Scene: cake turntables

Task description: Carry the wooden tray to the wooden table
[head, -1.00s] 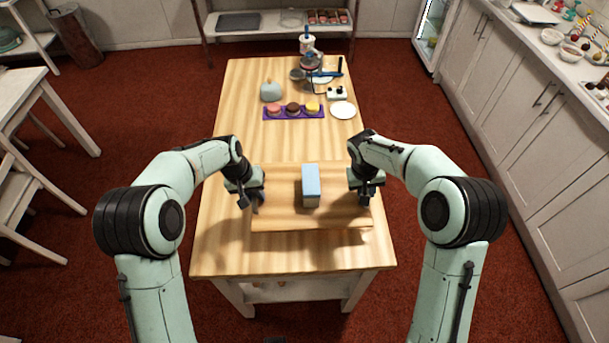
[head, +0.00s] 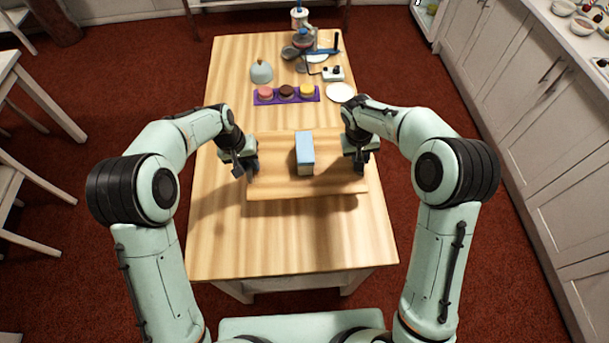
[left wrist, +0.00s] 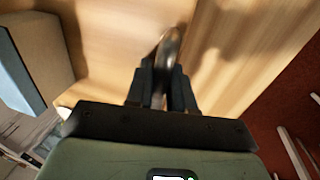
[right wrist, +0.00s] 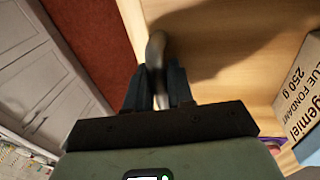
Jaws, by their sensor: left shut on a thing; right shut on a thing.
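The wooden tray (head: 335,182) is over the near half of the wooden table (head: 230,240), roughly level, with a shadow in front of it. It appears raised a little above the tabletop; the gap is hard to judge. A pale blue box (head: 305,155) stands on its middle; the right wrist view shows fondant lettering on this box (right wrist: 298,95). My left gripper (head: 250,170) is shut on the tray's left handle (left wrist: 170,48). My right gripper (head: 360,168) is shut on the right handle (right wrist: 156,50).
Toward the table's far end are a purple tray (head: 286,97) with three cakes, a blue-grey dome (head: 261,71), a white plate (head: 340,92) and a mixer-like device (head: 301,38). Counters (head: 535,100) run along the right. White chairs and a table are at the left.

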